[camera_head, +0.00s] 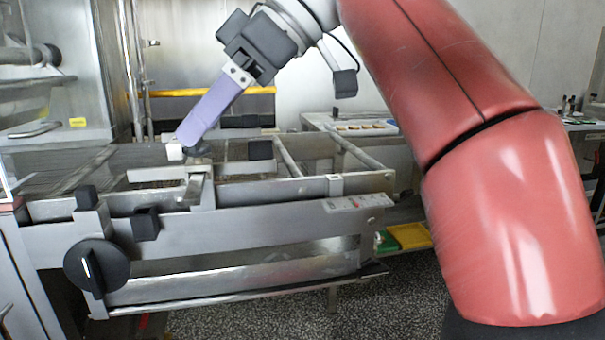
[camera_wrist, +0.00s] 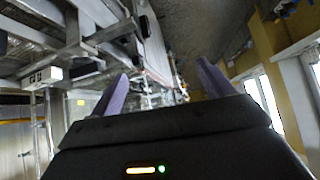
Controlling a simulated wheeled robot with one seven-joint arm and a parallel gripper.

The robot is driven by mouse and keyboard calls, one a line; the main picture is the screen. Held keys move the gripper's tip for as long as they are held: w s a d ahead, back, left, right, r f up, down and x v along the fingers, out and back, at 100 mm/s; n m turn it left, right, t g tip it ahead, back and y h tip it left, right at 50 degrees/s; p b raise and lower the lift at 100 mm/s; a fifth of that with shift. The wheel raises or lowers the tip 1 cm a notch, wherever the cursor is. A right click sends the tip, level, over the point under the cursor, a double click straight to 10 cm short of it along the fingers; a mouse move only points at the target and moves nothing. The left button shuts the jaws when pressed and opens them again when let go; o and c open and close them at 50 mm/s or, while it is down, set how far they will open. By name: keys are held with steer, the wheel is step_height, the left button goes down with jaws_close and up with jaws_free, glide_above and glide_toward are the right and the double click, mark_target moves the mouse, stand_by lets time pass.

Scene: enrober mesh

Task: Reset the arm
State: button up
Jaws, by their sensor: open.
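My red arm comes in from the right in the head view and reaches over the enrober machine (camera_head: 240,225). My gripper (camera_head: 183,150) has purple fingers that point down and left, with the tips just above the machine's frame near a metal bracket. In the head view the two fingers overlap. In the wrist view my gripper (camera_wrist: 160,80) shows two purple fingers spread well apart, with nothing between them. I cannot tell whether a fingertip touches the frame.
The machine's front has a large black knob (camera_head: 96,266) and black blocks (camera_head: 145,223). Metal rails (camera_head: 290,157) cross its top. A tray of small pieces (camera_head: 365,127) stands behind. A green and yellow item (camera_head: 405,237) lies low at right. Speckled floor (camera_head: 300,318) is open in front.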

steer(key=w+d+f+m+t+h, duration=0.1)
steer(key=d+f+m+t+h, duration=0.15)
steer(key=d+f+m, duration=0.45)
steer(key=d+f+m+t+h, duration=0.1)
steer(key=d+f+m+t, duration=0.3)
steer(key=f, duration=0.5)
steer(key=s+d+f+m+h, duration=0.2)
steer(key=s+d+f+m, duration=0.2)
steer(key=d+f, duration=0.3)
steer(key=s+d+f+m+h, duration=0.3)
steer(key=d+f, duration=0.4)
steer(key=f, duration=0.7)
steer(key=shift+s+f+m+t, duration=0.15)
steer(key=shift+s+m+t, duration=0.25)
steer(key=shift+m, duration=0.2)
